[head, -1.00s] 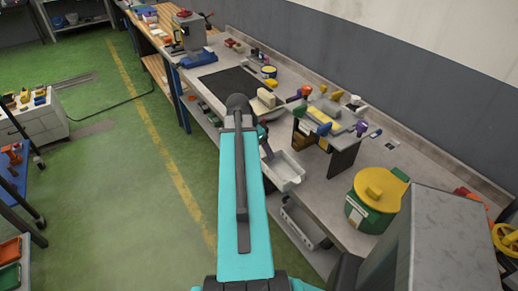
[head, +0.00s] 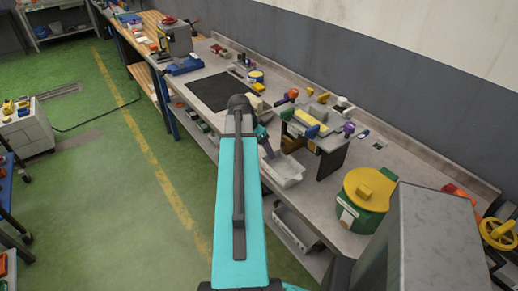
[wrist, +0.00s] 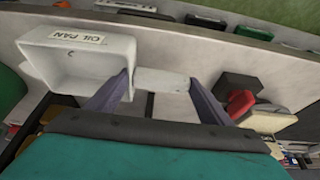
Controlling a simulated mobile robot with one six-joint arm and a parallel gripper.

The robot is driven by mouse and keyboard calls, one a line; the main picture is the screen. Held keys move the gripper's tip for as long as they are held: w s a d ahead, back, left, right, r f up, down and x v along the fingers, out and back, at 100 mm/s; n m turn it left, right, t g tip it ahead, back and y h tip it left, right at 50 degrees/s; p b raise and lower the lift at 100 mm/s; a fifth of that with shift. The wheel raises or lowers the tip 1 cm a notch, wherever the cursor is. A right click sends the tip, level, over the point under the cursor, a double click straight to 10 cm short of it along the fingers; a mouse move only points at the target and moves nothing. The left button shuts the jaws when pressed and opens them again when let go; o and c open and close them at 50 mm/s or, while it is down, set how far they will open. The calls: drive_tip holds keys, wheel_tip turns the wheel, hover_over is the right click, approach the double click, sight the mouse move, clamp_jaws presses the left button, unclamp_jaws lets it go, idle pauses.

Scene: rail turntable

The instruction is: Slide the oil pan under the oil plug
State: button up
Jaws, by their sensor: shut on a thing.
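The white oil pan (head: 287,174), labelled OIL PAN, sits on the bench beside the front opening of a raised stand (head: 330,159). It also shows at the upper left of the wrist view (wrist: 85,66). My gripper (wrist: 160,82) is shut on the pan's pale handle (wrist: 162,78), with one finger on each side. In the head view my gripper (head: 268,149) is partly hidden by my arm. The stand carries a yellow block (head: 308,123) and several coloured knobs. I cannot make out the oil plug.
A green can with a yellow lid (head: 366,195) stands on the bench to the right of the stand. A black mat (head: 223,90) lies on the bench beyond my gripper. A wall closes the bench's back edge. The green floor at left is open.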

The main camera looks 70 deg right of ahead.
drive_tip(key=shift+s+d, duration=0.5)
drive_tip(key=shift+d, duration=0.3)
drive_tip(key=shift+f+b, duration=0.45)
drive_tip(key=shift+f, duration=0.05)
idle(1.2)
drive_tip(key=o, duration=1.6)
drive_tip(key=shift+a+r, duration=0.1)
drive_tip(key=shift+r, duration=0.05)
drive_tip(key=shift+b+v, duration=1.7)
drive_tip(key=shift+v, duration=5.05)
drive_tip(key=shift+a, duration=0.1)
